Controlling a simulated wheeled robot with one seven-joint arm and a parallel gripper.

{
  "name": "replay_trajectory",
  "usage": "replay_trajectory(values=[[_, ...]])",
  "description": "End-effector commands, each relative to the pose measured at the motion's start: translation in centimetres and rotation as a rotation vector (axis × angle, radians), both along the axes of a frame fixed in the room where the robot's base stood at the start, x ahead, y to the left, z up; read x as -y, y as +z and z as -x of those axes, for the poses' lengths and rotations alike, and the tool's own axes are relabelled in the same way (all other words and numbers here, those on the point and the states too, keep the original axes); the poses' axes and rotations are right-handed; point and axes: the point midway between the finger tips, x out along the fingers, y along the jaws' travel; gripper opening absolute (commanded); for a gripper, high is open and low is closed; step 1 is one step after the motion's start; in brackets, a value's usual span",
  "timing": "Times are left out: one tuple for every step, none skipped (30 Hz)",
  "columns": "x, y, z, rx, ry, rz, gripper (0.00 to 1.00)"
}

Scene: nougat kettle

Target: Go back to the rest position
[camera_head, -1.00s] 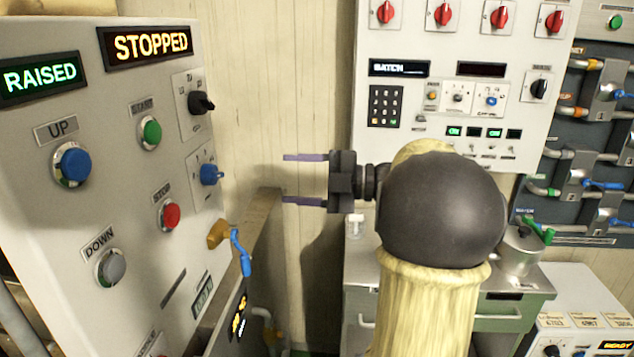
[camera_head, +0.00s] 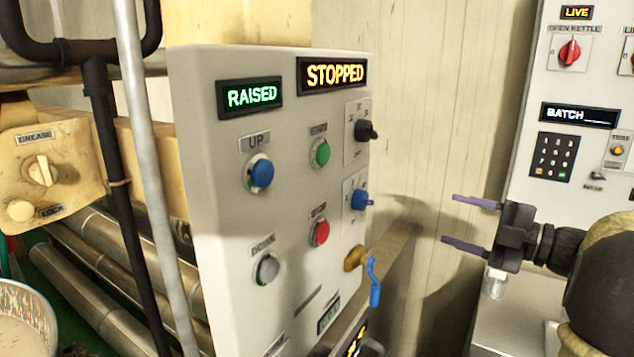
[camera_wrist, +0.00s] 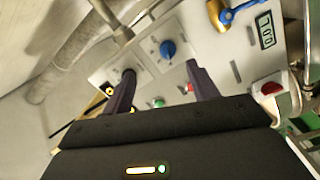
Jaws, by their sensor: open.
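My gripper (camera_head: 468,222) is at the right of the head view, with its two purple fingers apart and pointing left. Nothing is between them. It stands clear to the right of a grey control panel (camera_head: 210,190). The panel's displays read RAISED (camera_head: 249,97) and STOPPED (camera_head: 331,75). In the wrist view my gripper (camera_wrist: 160,80) is also open, with the panel's blue selector knob (camera_wrist: 168,49) and its green and red buttons beyond the fingers.
A blue-handled brass valve (camera_head: 373,280) juts from the panel's right edge. A white cabinet (camera_head: 530,150) with a BATCH display and keypad stands behind my gripper. A grease unit (camera_head: 50,165), a black rail and steel pipes are at the left. Bare wall lies between panel and cabinet.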

Motion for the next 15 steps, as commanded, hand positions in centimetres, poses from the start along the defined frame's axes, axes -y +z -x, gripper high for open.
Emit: replay_trajectory(values=[[-0.5, -0.1, -1.0, -0.003, -0.038, -0.019, 0.59], [-0.7, -0.1, -1.8, -0.006, -0.072, -0.032, 0.59], [-0.9, -0.2, -2.8, -0.013, -0.119, -0.053, 0.59], [-1.0, -0.3, -3.5, -0.020, -0.159, -0.069, 0.59], [-1.2, -0.5, -4.3, -0.030, -0.199, -0.088, 0.59], [-1.3, -0.8, -5.2, -0.045, -0.255, -0.113, 0.59], [-1.3, -1.1, -5.9, -0.061, -0.296, -0.132, 0.59], [-1.4, -1.4, -6.4, -0.078, -0.335, -0.153, 0.59], [-1.5, -1.9, -7.1, -0.102, -0.389, -0.180, 0.59], [-1.5, -2.3, -7.6, -0.124, -0.428, -0.200, 0.59], [-1.6, -2.8, -8.0, -0.147, -0.468, -0.220, 0.59], [-1.6, -3.5, -8.4, -0.182, -0.520, -0.247, 0.59], [-1.6, -4.2, -8.7, -0.209, -0.560, -0.266, 0.59], [-1.7, -4.8, -8.9, -0.239, -0.596, -0.285, 0.59], [-1.8, -5.8, -9.1, -0.280, -0.646, -0.310, 0.59]])
